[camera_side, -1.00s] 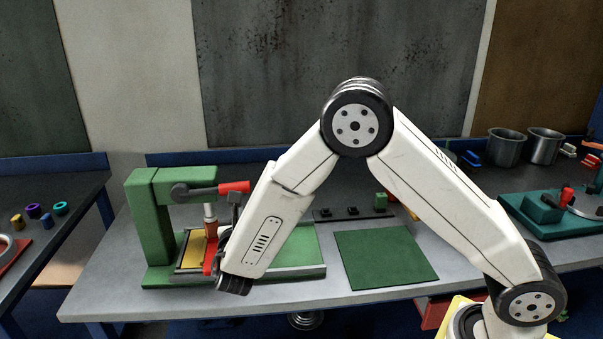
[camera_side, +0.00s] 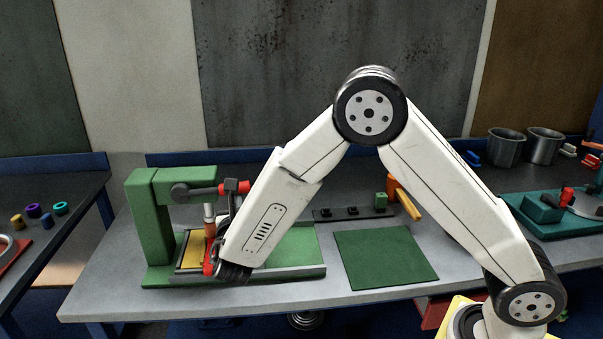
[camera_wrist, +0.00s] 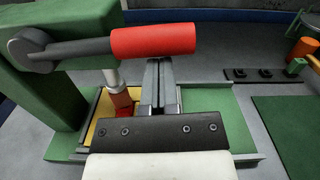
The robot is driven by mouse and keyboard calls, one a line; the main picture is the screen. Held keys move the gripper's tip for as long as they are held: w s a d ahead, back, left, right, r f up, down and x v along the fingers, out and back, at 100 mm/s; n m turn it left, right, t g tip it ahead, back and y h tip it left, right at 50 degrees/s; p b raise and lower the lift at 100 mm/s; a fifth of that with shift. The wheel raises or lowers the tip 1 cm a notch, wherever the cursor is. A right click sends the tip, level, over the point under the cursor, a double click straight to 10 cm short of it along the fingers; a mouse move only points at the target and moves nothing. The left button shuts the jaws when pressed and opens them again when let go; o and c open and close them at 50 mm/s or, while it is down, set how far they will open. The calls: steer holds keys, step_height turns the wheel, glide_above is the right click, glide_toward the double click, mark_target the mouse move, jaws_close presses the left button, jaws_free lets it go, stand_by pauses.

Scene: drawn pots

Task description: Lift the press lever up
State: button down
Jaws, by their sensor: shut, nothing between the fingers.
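The green press (camera_side: 150,225) stands at the left of the bench. Its lever (camera_side: 203,191) is a dark rod on a round pivot, lying about level, with a red handle (camera_side: 243,187) at its right end. The lever also shows in the wrist view, with the red handle (camera_wrist: 152,40) across the top middle. My gripper (camera_wrist: 159,66) is shut and empty, its fingers reaching up to the handle's lower edge. In the side view, the gripper (camera_side: 231,188) overlaps the handle. I cannot tell whether they touch. The handle seems to hide the fingertips in the wrist view.
Under the ram (camera_side: 209,212) lies a yellow plate (camera_side: 192,250) with a red piece (camera_wrist: 122,104). A dark green mat (camera_side: 385,258) lies to the right. A dark strip with knobs (camera_side: 340,214) and an orange item (camera_side: 404,198) lie behind it.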

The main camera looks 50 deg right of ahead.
steer(key=shift+r+n, duration=0.3)
steer(key=shift+r, duration=0.05)
step_height(320, 180, up, 10)
steer(key=w+a+n, duration=0.2)
steer(key=n, duration=0.5)
steer(key=shift+w+a+y, duration=0.3)
steer(key=shift+w+a, duration=0.05)
stand_by(0.3)
steer(key=shift+s+f, duration=0.1)
stand_by(0.3)
steer(key=s+a+f, duration=0.2)
steer(key=s+a, duration=0.3)
steer(key=s, duration=0.5)
steer(key=shift+f, duration=0.2)
